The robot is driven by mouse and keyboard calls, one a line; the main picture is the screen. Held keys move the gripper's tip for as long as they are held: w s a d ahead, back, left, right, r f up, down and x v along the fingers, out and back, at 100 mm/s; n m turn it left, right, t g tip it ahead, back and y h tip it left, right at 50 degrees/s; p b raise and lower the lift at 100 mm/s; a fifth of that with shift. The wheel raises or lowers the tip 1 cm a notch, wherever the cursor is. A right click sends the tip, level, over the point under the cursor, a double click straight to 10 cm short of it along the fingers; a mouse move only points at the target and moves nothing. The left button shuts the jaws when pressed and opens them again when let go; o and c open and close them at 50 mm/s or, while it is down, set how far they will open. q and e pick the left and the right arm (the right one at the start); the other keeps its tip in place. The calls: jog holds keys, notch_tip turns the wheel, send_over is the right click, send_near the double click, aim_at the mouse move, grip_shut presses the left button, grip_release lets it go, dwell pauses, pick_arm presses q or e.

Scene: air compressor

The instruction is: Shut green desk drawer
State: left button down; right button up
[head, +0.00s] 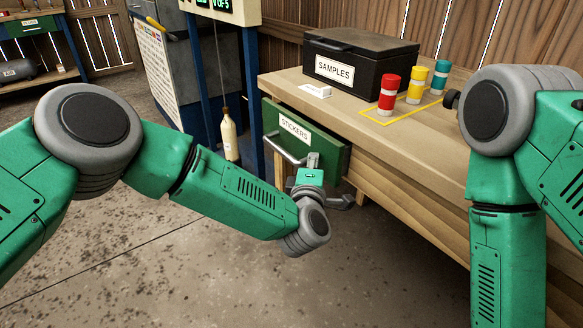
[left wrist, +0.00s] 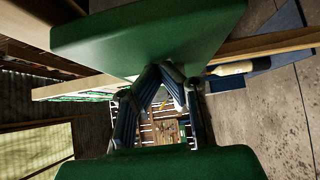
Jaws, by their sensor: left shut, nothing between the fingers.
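The green drawer (head: 335,160), labelled STICKERS, has a metal bar handle (head: 284,150) and sits under the left end of the wooden desk top. Its front seems to stand slightly out from the desk; the exact gap is hard to tell. My left gripper (head: 313,160) is at the drawer front, just right of the handle, and covers part of it. Whether it touches the front is unclear. Its dark fingers (left wrist: 158,82) come together in the left wrist view and hold nothing. My right arm hangs at the right; its gripper is out of view.
On the desk top (head: 335,105) stand a black SAMPLES box (head: 380,75), a small white card (head: 316,90), and red (head: 389,92), yellow (head: 416,86) and teal (head: 440,78) bottles. A pale bottle (head: 229,138) is left of the drawer. The floor in front is clear.

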aim_at(325, 160)
pick_arm(q)
jog(key=shift+w+d+f+b, duration=0.15)
jog(key=shift+w+d, duration=0.15)
jog(key=shift+d, duration=0.35)
jog(key=shift+w+d+r+b, duration=0.15)
jog(key=shift+w+d, duration=0.1)
jog(key=shift+d, duration=0.35)
jog(key=shift+w+d, duration=0.1)
jog(key=shift+d, duration=0.15)
jog(key=shift+r, duration=0.1)
jog(key=shift+w+a, duration=0.2)
jog(key=shift+d, duration=0.15)
jog(key=shift+d, duration=0.15)
